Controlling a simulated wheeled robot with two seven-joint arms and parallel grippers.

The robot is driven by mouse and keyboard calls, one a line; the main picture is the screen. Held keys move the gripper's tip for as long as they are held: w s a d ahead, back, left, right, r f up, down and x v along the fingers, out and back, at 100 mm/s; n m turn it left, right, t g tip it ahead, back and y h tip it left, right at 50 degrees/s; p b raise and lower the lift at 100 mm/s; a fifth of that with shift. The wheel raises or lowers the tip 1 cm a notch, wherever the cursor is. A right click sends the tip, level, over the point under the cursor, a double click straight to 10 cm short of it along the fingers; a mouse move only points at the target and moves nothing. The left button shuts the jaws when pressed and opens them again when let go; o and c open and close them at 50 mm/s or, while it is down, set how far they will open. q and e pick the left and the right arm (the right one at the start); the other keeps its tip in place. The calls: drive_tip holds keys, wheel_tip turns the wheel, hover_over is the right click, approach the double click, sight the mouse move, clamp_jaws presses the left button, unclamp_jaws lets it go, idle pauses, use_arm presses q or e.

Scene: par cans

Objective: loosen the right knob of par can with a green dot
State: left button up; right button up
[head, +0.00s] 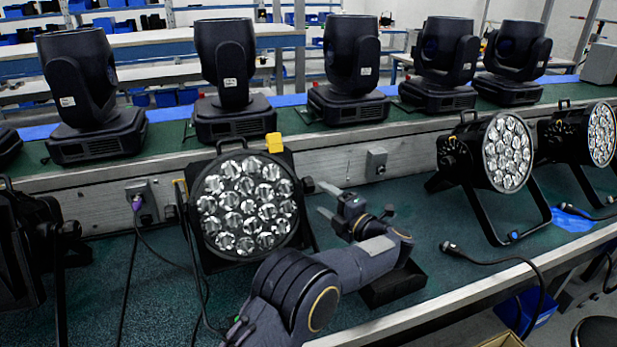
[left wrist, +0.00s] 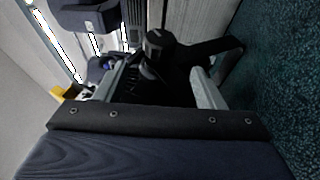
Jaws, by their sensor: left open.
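The par can (head: 248,205) at centre left has a round face of several lamp lenses, a black yoke and a yellow tag on top. A small green spot (head: 238,321) shows low by its stand, partly behind my arm; I cannot tell for certain that it is the dot. Its right knob (head: 308,184) is black and sticks out at the right side. My left gripper (head: 326,201) is open, its pale fingers pointing left toward the knob. In the left wrist view, the knob (left wrist: 155,44) is ahead, between the open fingers (left wrist: 156,72). Contact is not visible. My right gripper is out of view.
Two more par cans (head: 507,153) (head: 601,134) stand at right; the nearer has a blue dot on its yoke. A dark par can (head: 28,240) is at far left. Moving-head lights (head: 350,70) line the ledge behind. A cable (head: 490,262) lies on the green bench.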

sight(312, 191)
use_arm(q)
drive_tip(key=shift+w, duration=0.35)
drive_tip(key=shift+w+a, duration=0.2)
drive_tip(key=shift+w, duration=0.1)
drive_tip(key=x, duration=0.7)
drive_tip(key=shift+a+r+p, duration=0.1)
drive_tip(key=shift+p, duration=0.3)
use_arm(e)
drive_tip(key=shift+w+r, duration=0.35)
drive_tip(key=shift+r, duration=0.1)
use_arm(q)
drive_tip(key=c, duration=1)
drive_tip(key=b, duration=0.3)
drive_tip(key=shift+f+t+y, duration=0.3)
drive_tip(key=shift+f, duration=0.1)
drive_tip(key=shift+r+b, duration=0.15)
drive_tip(key=shift+b, duration=0.35)
drive_tip(key=shift+r, duration=0.15)
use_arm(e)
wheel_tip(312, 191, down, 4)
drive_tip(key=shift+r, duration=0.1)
